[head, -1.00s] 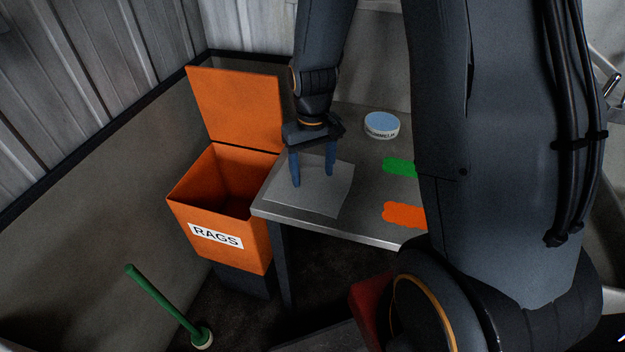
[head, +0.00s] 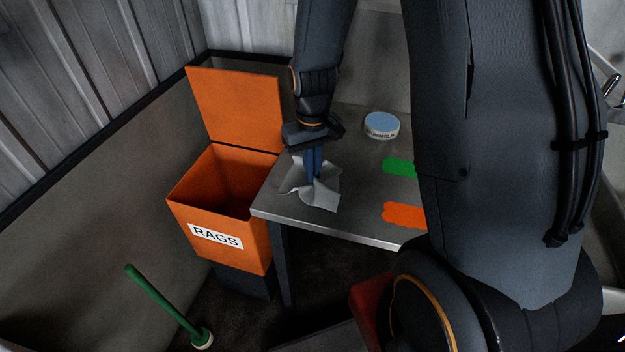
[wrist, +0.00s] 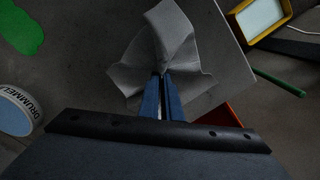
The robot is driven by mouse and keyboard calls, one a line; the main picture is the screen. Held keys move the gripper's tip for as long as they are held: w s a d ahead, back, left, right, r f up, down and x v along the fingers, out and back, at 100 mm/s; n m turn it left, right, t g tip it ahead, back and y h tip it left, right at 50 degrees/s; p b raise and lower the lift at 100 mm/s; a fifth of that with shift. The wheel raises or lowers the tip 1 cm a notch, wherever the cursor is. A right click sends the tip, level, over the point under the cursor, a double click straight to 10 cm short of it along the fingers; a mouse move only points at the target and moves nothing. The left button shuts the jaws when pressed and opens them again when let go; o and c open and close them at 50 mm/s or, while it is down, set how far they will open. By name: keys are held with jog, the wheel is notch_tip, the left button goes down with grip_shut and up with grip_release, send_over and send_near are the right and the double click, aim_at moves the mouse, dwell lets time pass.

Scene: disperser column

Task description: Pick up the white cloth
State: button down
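The white cloth (head: 319,194) lies on the grey table, bunched up around my fingertips with its edges raised in folds. In the wrist view the cloth (wrist: 165,42) spreads out past the fingertips, and a fold of it is pinched there. My gripper (head: 313,178) points down at the table with its two blue fingers close together, shut on the cloth. It also shows in the wrist view (wrist: 162,80). The cloth still appears to rest on the tabletop.
An open orange bin (head: 222,233) labelled RAGS stands left of the table (head: 360,232). A round blue-topped tin (head: 381,125), a green patch (head: 399,168) and an orange patch (head: 404,213) are to the right on the table.

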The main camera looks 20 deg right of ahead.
jog(key=shift+r, duration=0.1)
notch_tip(320, 180, up, 12)
jog(key=p, duration=1)
